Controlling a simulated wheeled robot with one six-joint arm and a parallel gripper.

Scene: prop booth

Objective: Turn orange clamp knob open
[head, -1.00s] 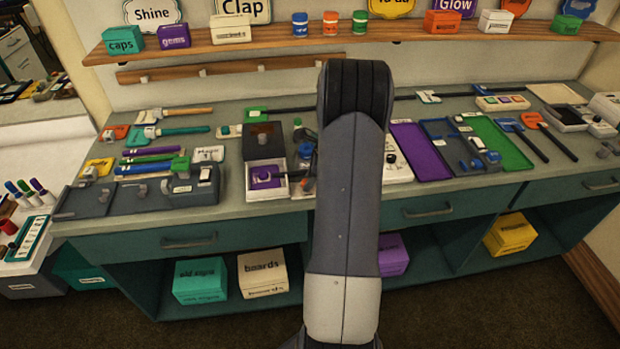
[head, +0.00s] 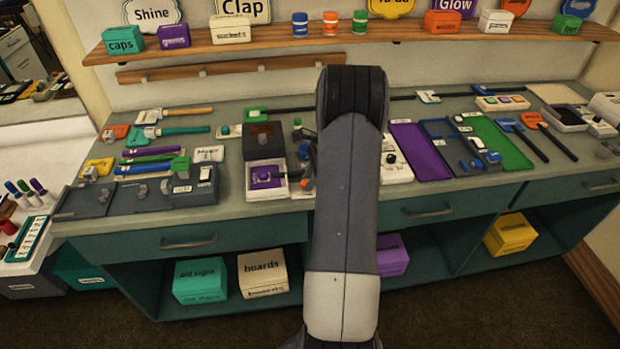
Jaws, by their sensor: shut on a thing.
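My arm stands upright in the middle of the head view and hides much of the bench behind it. Only a dark sliver of my gripper (head: 312,164) shows past the arm's left edge, and its fingertips are mostly hidden. A small orange part, which looks like the orange clamp knob (head: 308,184), shows just below it, right of the white box with the purple panel (head: 250,193). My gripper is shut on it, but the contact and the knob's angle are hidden. The rest of the clamp is hidden too.
A grey fixture with a block (head: 195,190) stands at left, near handled tools (head: 180,131). Purple (head: 420,155) and green (head: 500,143) trays lie at right. A shelf (head: 270,45) with small boxes runs along the wall. Drawers (head: 430,208) front the bench.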

